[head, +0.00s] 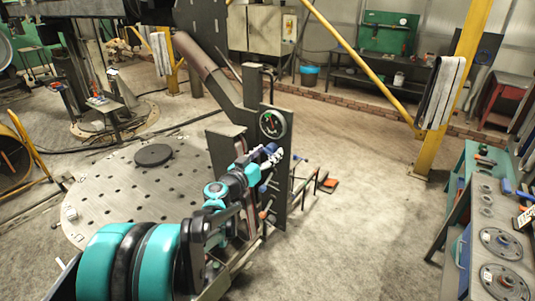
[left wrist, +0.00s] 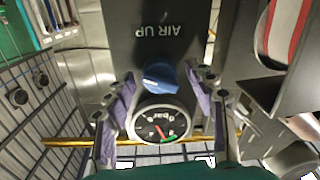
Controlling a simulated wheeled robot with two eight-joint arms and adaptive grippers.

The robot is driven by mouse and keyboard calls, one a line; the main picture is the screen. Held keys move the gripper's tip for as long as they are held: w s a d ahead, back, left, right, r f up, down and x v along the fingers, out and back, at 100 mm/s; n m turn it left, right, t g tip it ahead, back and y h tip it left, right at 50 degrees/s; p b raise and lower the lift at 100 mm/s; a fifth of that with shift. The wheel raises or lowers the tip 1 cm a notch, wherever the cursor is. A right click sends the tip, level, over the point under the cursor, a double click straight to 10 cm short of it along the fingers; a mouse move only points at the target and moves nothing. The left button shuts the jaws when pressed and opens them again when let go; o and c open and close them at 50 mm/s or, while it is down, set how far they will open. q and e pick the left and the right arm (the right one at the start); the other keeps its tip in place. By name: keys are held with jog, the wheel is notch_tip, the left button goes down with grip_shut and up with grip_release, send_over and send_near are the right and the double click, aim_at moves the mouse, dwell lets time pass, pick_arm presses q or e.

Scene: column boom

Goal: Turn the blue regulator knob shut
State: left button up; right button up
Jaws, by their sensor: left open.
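The blue regulator knob (left wrist: 160,76) shows in the left wrist view, on a dark upright panel (left wrist: 158,50) marked "AIR UP". A round pressure gauge (left wrist: 160,120) sits just below the knob in that view. The gauge also shows in the head view (head: 272,122). My left gripper (left wrist: 160,80) is open, with one purple-padded finger on each side of the knob. Small gaps show between the pads and the knob. In the head view my left gripper (head: 274,155) is at the panel, and it largely hides the knob there. My right gripper is not in view.
A round perforated plate (head: 110,190) lies left of the panel. A yellow post (head: 450,90) stands at the right. A workbench (head: 470,225) with discs is at the right edge. The floor (head: 370,200) between panel and bench is mostly clear.

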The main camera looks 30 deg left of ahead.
pick_arm(q)
jog(key=c, duration=1.1)
jog(key=shift+c, duration=0.2)
jog(key=shift+n, duration=0.4)
jog(key=n, duration=0.4)
jog(key=shift+n, duration=0.4)
jog(key=n, duration=0.5)
jog(key=shift+a+h, duration=0.1)
jog(key=shift+h, duration=0.2)
jog(key=n, duration=0.5)
jog(key=shift+g, duration=0.3)
jog(key=n, duration=0.5)
jog(key=shift+n+h+b, duration=0.3)
jog(key=shift+n, duration=0.1)
